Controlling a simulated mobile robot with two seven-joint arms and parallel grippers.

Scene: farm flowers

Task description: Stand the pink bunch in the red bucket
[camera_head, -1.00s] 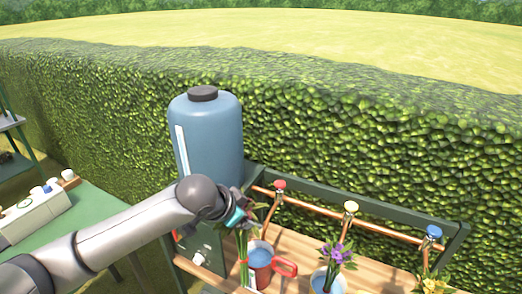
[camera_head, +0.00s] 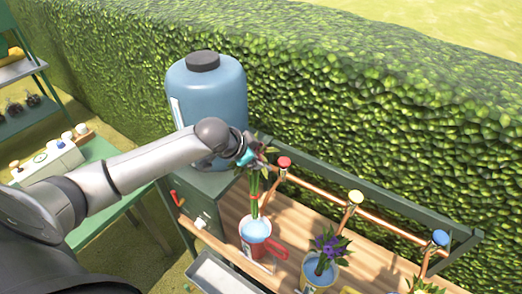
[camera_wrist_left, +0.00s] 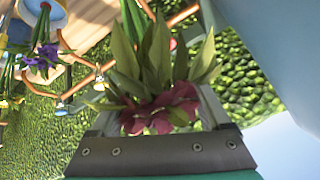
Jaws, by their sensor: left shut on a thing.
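My left gripper (camera_head: 252,158) is shut on the pink bunch (camera_head: 255,190), near its flower heads. The red bucket (camera_head: 254,249), holding pale blue water, stands on the wooden bench directly below. The stem ends line up with the bucket's opening; I cannot tell whether they are inside it or just above. In the left wrist view, the dark pink flowers (camera_wrist_left: 160,112) and leaves sit between the gripper's two fingers (camera_wrist_left: 158,115). My right gripper is not in view.
A blue tank (camera_head: 207,95) stands behind my left arm. Red, yellow and blue taps (camera_head: 284,163) line the copper pipe behind the bucket. A bucket with a purple bunch (camera_head: 326,252) stands to the right, with yellow flowers (camera_head: 425,287) further right. A hedge is behind.

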